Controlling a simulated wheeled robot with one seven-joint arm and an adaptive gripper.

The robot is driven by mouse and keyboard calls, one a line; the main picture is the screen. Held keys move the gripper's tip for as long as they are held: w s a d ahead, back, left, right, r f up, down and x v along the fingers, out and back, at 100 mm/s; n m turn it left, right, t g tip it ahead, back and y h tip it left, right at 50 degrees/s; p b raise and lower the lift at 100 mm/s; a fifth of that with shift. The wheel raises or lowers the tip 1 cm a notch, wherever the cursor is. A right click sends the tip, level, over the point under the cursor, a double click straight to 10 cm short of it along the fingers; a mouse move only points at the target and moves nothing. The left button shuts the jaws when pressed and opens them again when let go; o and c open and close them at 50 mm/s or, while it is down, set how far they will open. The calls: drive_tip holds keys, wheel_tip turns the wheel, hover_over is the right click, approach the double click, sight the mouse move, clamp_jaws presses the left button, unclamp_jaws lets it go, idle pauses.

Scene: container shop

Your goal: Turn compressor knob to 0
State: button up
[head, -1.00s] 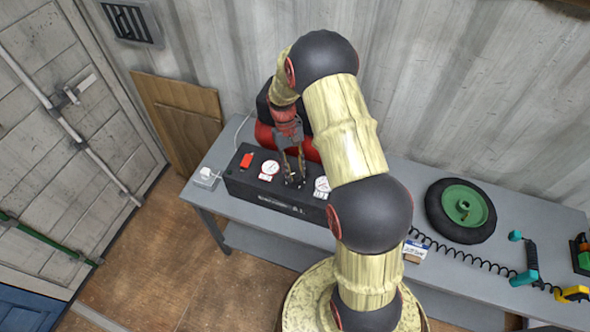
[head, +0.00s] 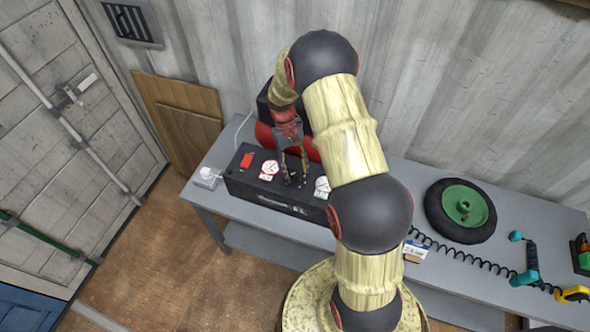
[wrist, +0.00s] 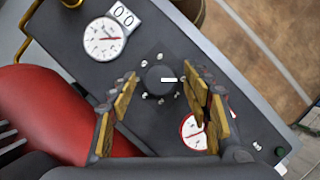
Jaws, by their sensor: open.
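The compressor (head: 270,205) is a black box with a red tank behind it, on the grey workbench. In the wrist view its round black knob (wrist: 161,80) has a white pointer mark aimed right, with small bolts or marks around it. My gripper (head: 294,178) is over the panel, pointing down. In the wrist view my gripper (wrist: 160,98) is open, with one finger on each side of the knob. I cannot tell whether the fingers touch it. In the head view the fingers largely hide the knob.
A dial gauge (wrist: 103,39) and a red-rimmed gauge (wrist: 196,131) flank the knob. The red tank (wrist: 65,115) is close to the left finger. A wheel (head: 460,210), a coiled black hose (head: 475,260) and a teal air tool (head: 527,268) are on the workbench (head: 390,180).

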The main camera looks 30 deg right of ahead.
drive_tip(key=v, duration=1.2)
drive_tip(key=shift+w, duration=0.1)
drive_tip(key=s+a+r+t+b, duration=0.3)
drive_tip(key=s+a+b, duration=0.1)
drive_tip(key=s, duration=0.4)
drive_tip(key=s+a+r+t+b, duration=0.3)
drive_tip(key=s+a+b, duration=0.2)
drive_tip(key=s, duration=0.3)
drive_tip(key=s+a+r+n+t+b, duration=0.1)
drive_tip(key=s+a+r+t+b, duration=0.3)
drive_tip(key=s, duration=0.5)
drive_tip(key=shift+a, duration=0.65)
drive_tip(key=shift+s, duration=0.1)
